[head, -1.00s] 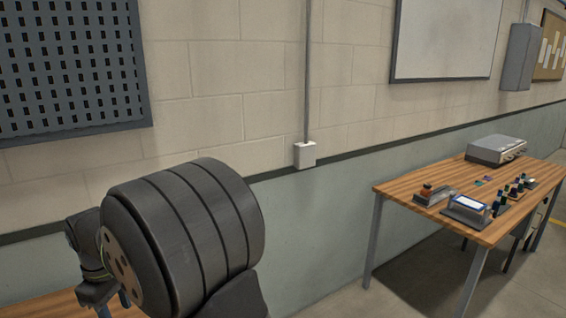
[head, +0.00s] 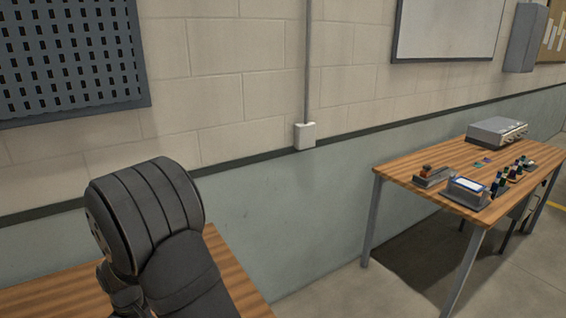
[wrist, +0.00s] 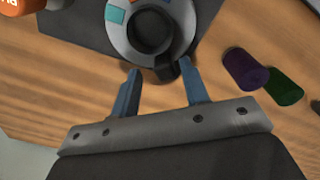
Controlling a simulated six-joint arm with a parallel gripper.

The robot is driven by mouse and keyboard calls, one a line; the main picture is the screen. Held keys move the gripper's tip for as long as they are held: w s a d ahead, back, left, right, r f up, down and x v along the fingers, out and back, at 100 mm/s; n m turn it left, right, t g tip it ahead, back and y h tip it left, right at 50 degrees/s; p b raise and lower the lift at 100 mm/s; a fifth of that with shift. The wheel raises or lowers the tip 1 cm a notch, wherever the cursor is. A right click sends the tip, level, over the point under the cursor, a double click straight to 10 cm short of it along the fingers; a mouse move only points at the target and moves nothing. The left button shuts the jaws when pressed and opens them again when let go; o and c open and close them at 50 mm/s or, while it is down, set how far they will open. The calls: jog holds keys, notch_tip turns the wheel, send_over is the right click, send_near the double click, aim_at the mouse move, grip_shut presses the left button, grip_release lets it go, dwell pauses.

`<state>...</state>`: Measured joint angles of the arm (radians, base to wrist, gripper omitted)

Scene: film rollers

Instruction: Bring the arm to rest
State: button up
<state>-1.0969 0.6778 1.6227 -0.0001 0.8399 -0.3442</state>
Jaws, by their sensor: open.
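In the head view my dark arm fills the lower left, and the gripper itself is hidden there.
In the wrist view a purple piece (wrist: 245,70) and a green piece (wrist: 283,87) lie right of the fingers, and an orange object (wrist: 22,6) is at top left. In the head view a separate wooden table (head: 400,172) at right holds several small items and a grey device (head: 497,131).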

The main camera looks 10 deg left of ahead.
jog(key=shift+w+m, duration=0.3)
jog(key=shift+m, duration=0.7)
notch_tip(320, 180, up, 17)
jog(key=s+n, duration=0.1)
jog(key=n, duration=0.2)
notch_tip(320, 180, down, 17)
grip_shut()
jog(key=shift+s+n, duration=0.15)
jog(key=shift+n, duration=0.15)
